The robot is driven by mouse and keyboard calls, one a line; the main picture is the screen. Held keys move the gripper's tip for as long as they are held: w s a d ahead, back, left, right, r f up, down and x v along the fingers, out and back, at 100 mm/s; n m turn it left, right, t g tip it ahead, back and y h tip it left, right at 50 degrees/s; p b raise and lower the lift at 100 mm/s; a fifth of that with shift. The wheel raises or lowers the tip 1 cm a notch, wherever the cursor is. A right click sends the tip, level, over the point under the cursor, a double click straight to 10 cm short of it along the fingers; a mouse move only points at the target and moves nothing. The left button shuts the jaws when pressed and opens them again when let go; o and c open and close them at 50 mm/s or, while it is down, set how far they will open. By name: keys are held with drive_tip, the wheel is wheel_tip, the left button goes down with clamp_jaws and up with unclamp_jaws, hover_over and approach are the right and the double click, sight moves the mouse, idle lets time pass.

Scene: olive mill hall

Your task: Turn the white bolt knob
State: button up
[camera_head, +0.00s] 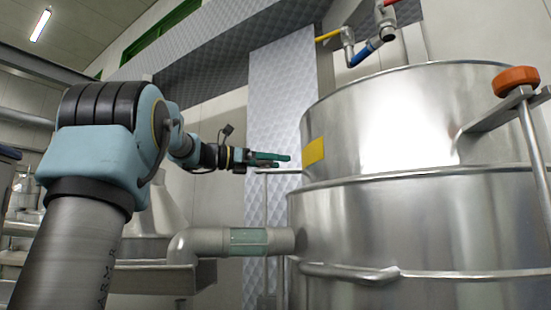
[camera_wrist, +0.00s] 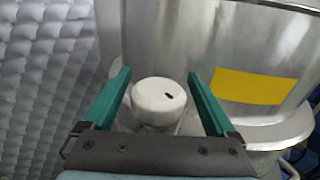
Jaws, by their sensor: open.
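My gripper is open and does not visibly touch the knob. In the head view my gripper (camera_head: 288,160) reaches level toward the left side of the steel tank (camera_head: 400,135). The knob cannot be made out there.
A yellow label (camera_head: 314,151) is on the tank wall beside my gripper. An orange knob (camera_head: 516,80) tops a rod at the right. A pipe with a greenish sight glass (camera_head: 248,241) enters the tank below. A quilted metal panel (camera_head: 270,100) stands behind my gripper.

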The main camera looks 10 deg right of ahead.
drive_tip(key=shift+d, duration=0.2)
drive_tip(key=shift+f, duration=0.1)
drive_tip(key=c, duration=1.4)
